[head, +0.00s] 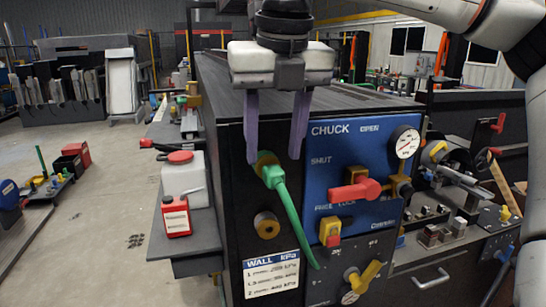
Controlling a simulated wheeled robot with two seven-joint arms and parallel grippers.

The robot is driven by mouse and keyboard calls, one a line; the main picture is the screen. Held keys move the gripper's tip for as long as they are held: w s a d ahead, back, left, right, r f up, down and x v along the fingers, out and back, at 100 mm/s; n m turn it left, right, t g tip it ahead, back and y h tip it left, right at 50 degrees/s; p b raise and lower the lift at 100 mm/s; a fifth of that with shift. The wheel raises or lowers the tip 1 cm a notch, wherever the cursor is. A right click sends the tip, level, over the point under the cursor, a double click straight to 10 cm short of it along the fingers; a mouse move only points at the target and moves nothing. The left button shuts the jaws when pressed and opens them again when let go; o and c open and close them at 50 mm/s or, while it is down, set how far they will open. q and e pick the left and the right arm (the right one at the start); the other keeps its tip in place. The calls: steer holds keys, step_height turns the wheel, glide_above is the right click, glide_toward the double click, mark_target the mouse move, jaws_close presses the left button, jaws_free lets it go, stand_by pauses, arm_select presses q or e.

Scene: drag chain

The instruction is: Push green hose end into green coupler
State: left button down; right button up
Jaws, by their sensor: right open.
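The green hose (285,204) hangs down and to the right across the front of the dark machine cabinet. Its thicker upper end (272,176) sits at a brass-coloured coupler (264,158) on the cabinet front. I cannot tell how deep the end is in the coupler. My right gripper (275,157) points down from above, with its two purple fingers apart. The fingertips are on either side of the coupler and the hose's top end. I cannot tell whether they touch anything. My left gripper is out of view.
A second brass fitting (267,226) is below the coupler. A white jug (184,180) and red can (176,217) stand on the left shelf.

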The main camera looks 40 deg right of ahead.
mark_target(278, 177)
steer(key=v, duration=0.7)
steer(key=shift+s, duration=0.1)
stand_by(0.4)
